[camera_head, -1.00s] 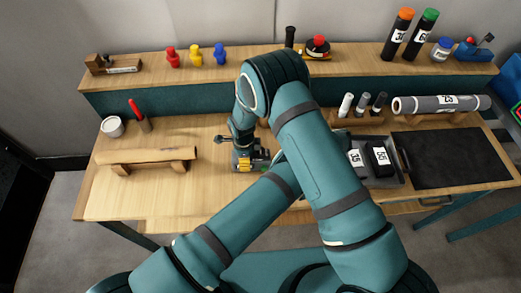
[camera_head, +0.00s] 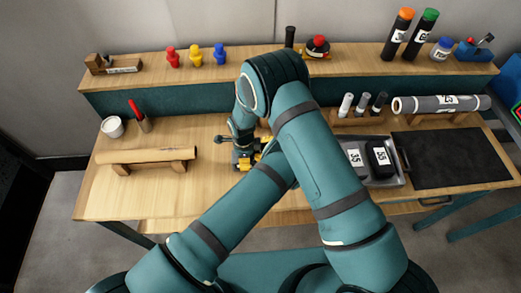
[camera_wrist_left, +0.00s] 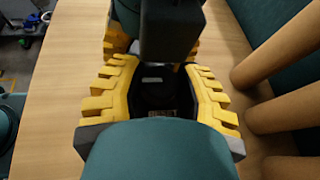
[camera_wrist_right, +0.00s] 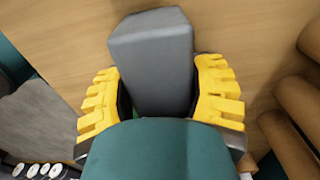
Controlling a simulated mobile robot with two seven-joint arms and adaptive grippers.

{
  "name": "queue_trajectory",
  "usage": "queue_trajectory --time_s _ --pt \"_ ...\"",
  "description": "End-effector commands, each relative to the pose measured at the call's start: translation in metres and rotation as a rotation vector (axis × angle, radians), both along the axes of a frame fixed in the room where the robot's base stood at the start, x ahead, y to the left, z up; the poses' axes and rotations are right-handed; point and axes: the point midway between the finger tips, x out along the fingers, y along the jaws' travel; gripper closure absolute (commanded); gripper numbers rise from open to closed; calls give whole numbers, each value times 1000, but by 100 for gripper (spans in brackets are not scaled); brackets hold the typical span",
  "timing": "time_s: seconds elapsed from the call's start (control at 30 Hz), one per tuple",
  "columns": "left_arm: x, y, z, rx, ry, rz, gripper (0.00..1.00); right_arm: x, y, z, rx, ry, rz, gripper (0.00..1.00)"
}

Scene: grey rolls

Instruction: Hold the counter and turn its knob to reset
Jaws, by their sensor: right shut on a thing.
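A grey block-shaped body, which I take to be the counter (camera_wrist_right: 150,62), is between the yellow fingers of my right gripper (camera_wrist_right: 157,75). In the left wrist view a dark block (camera_wrist_left: 170,30) with yellow fingers beside it seems to be the same thing, ahead of my left gripper (camera_wrist_left: 158,68). My left gripper's fingers are apart, with nothing clearly held between them. In the head view my left gripper (camera_head: 260,153) is close to the right one, low over the left-middle of the bench. My arms cross and hide most of the counter. I cannot make out its knob.
A brown roll (camera_head: 145,155) lies on a wooden stand to the left, with a white cup (camera_head: 112,127) behind it. A tray (camera_head: 397,178) with dark blocks and a black mat (camera_head: 450,160) are on the right. The bench's front left is clear.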

Motion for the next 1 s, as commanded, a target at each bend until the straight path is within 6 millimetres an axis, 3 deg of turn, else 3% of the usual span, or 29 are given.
queue_trajectory --time_s 0.37,1.0 --pt "1 0 -1 -2 -2 24 100 0 0 0 0 1 -1 86" --pt "1 0 -2 -2 -3 359 100 -1 0 0 -1 4 -2 86"
